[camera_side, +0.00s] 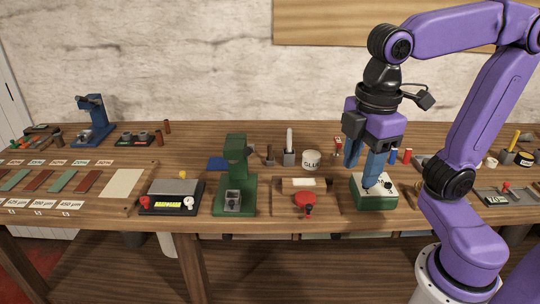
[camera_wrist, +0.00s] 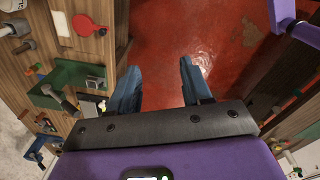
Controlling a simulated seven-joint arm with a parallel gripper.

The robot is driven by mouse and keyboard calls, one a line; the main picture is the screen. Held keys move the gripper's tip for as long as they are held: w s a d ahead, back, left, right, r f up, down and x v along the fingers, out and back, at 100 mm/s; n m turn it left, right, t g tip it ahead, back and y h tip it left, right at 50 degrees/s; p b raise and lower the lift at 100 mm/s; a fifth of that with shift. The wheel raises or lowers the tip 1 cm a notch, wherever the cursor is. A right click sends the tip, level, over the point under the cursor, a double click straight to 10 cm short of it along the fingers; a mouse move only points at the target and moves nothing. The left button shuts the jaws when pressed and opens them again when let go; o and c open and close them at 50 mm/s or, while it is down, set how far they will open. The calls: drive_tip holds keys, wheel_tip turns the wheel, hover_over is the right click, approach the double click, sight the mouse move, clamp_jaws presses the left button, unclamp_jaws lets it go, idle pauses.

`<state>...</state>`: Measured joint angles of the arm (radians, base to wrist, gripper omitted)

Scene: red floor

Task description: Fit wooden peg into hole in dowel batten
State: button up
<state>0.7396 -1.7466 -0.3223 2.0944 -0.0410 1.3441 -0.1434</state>
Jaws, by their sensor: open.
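My gripper (camera_side: 364,172) has two blue fingers, spread apart with nothing between them. It hangs above a green box with a pale top (camera_side: 376,190) at the right of the bench. In the wrist view the open fingers (camera_wrist: 158,84) frame the red floor. A wooden bar with a white patch (camera_side: 299,184) lies left of the gripper and may be the dowel batten; no hole can be made out. It seems to show in the wrist view too (camera_wrist: 61,27). Small brown upright pieces (camera_side: 270,155) stand behind it; I cannot tell whether one is the wooden peg.
A red round paddle (camera_side: 306,198) lies before the bar. A green press (camera_side: 236,180) stands left of it. Several tools crowd the bench's right end. The front edge (camera_side: 270,222) is close.

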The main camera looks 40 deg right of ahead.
drive_tip(key=w+a+r+n+h, duration=0.1)
drive_tip(key=w, duration=1.2)
drive_tip(key=w+a+r+n+h, duration=0.1)
drive_tip(key=w+r+n, duration=0.1)
drive_tip(key=w, duration=1)
drive_tip(key=n+h, duration=0.2)
drive_tip(key=h, duration=0.1)
hover_over(269, 146)
drive_tip(key=a, duration=0.6)
drive_tip(key=shift+f, duration=5.25)
drive_tip(key=shift+g, duration=0.3)
drive_tip(key=x, duration=1.1)
drive_tip(key=shift+s+f, duration=0.15)
drive_tip(key=shift+f, duration=0.2)
drive_tip(key=shift+y, duration=0.3)
drive_tip(key=shift+x, duration=2.7)
drive_tip(key=shift+w+a, duration=0.1)
drive_tip(key=shift+w, duration=0.1)
clamp_jaws()
